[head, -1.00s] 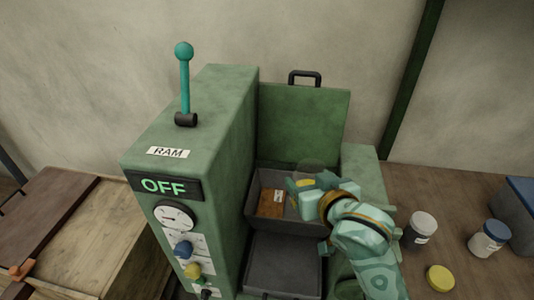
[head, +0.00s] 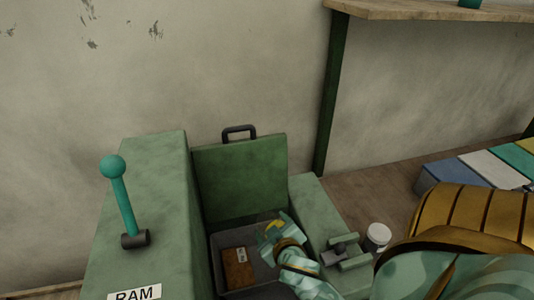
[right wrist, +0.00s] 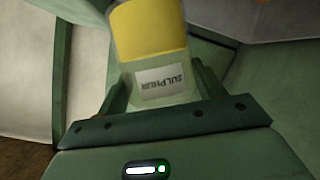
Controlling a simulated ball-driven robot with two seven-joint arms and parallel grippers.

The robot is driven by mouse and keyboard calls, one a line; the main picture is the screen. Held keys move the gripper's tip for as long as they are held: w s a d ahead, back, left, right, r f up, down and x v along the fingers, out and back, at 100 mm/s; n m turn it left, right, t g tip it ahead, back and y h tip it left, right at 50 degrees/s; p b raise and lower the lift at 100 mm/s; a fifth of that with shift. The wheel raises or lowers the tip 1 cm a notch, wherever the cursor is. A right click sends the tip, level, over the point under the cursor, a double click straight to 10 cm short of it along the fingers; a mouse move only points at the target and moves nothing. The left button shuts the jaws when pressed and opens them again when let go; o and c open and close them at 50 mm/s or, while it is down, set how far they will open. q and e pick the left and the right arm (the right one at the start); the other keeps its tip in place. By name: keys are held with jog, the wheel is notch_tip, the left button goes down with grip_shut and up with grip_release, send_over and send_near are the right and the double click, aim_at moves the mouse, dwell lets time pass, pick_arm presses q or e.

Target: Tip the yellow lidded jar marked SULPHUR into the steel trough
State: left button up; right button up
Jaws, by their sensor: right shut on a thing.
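The SULPHUR jar shows yellow in the right wrist view (right wrist: 150,35), with a pale lower part and a white label whose lettering is upside down. My right gripper (head: 273,229) is shut on it, with a finger on each side of the pale part. A brown labelled block (head: 238,268) lies in the trough. The jar's mouth and any powder falling cannot be made out. My left gripper is out of view.
A green lid with a black handle (head: 240,175) stands up behind the trough. The green RAM housing (head: 155,190) with its teal lever (head: 122,200) bounds the left. A green ledge, a white-topped jar (head: 377,235) and coloured bins (head: 490,168) are at the right.

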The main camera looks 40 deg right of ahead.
jog(key=n+b, duration=0.1)
jog(key=f+n+h+b, duration=0.1)
jog(key=b, duration=0.1)
jog(key=f+n+h+b, duration=0.1)
jog(key=shift+d+f+g, duration=0.25)
jog(key=shift+g, duration=0.15)
jog(key=f+n+h+b, duration=0.1)
jog(key=n+b, duration=0.1)
jog(key=b, duration=0.1)
jog(key=f+n+h+b, duration=0.1)
jog(key=b, duration=0.2)
jog(key=shift+a+f+n+h, duration=0.2)
jog(key=shift+f+n+h, duration=0.15)
jog(key=shift+n+h, duration=0.05)
jog(key=shift+w+a+r+n+h, duration=0.2)
jog(key=shift+r+n+h, duration=0.15)
jog(key=shift+n+h, duration=0.25)
jog(key=shift+a+r+n, duration=0.2)
jog(key=shift+a+n, duration=0.05)
jog(key=shift+n, duration=0.75)
jog(key=n+h, duration=0.1)
jog(key=a+r+n+t, duration=0.1)
jog(key=shift+w+n+h, duration=0.2)
jog(key=shift+n+h, duration=0.2)
